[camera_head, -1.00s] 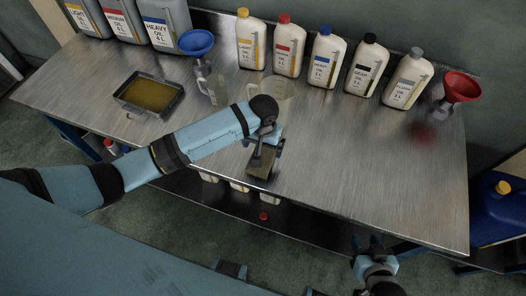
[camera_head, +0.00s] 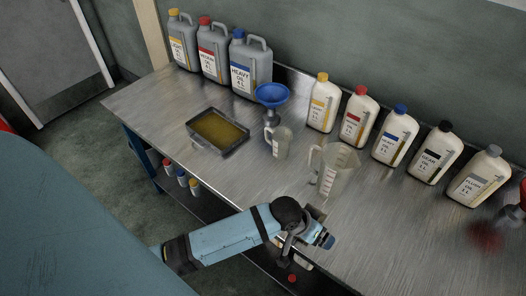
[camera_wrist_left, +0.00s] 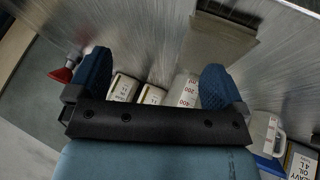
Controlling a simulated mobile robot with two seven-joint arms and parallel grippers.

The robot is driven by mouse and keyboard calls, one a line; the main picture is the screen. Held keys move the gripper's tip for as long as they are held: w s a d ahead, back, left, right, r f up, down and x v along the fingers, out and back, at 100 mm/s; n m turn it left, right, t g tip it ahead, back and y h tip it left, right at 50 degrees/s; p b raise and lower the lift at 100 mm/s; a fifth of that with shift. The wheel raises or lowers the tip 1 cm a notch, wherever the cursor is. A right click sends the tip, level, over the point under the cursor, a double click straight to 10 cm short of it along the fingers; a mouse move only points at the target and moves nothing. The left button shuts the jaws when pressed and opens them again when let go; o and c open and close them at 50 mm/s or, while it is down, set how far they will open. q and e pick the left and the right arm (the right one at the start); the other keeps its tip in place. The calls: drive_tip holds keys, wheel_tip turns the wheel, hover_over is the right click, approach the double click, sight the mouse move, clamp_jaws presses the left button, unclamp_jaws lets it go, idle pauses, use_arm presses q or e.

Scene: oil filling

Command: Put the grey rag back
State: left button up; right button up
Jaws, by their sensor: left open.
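My left gripper (camera_head: 322,238) is over the front edge of the bench in the head view. In the left wrist view its two blue fingers (camera_wrist_left: 155,82) stand wide apart with nothing between them. A flat grey-brown square, which looks like the folded grey rag (camera_wrist_left: 217,40), lies beyond the fingertips at the top of that view, apart from them. In the head view I cannot make out the rag; my left gripper and forearm may hide it. My right gripper is out of view.
The metal bench (camera_head: 240,185) holds a tray of oil (camera_head: 218,132), a small jug (camera_head: 279,142), a larger clear jug (camera_head: 336,170) and a blue funnel (camera_head: 272,95). Grey canisters (camera_head: 250,65) and several white bottles (camera_head: 395,135) line the back. A red funnel (camera_head: 522,193) is at right.

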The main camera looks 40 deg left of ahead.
use_arm(q)
drive_tip(key=s+a+f+m+t+y, duration=0.1)
drive_tip(key=s+a+f+t, duration=0.2)
drive_tip(key=s, duration=0.9)
drive_tip(key=a+t, duration=0.3)
drive_tip(key=a, duration=0.2)
drive_tip(key=shift+a, duration=0.3)
drive_tip(key=r+p, duration=0.2)
drive_tip(key=p, duration=0.1)
drive_tip(key=shift+a+r, duration=0.2)
drive_tip(key=shift+r, duration=0.1)
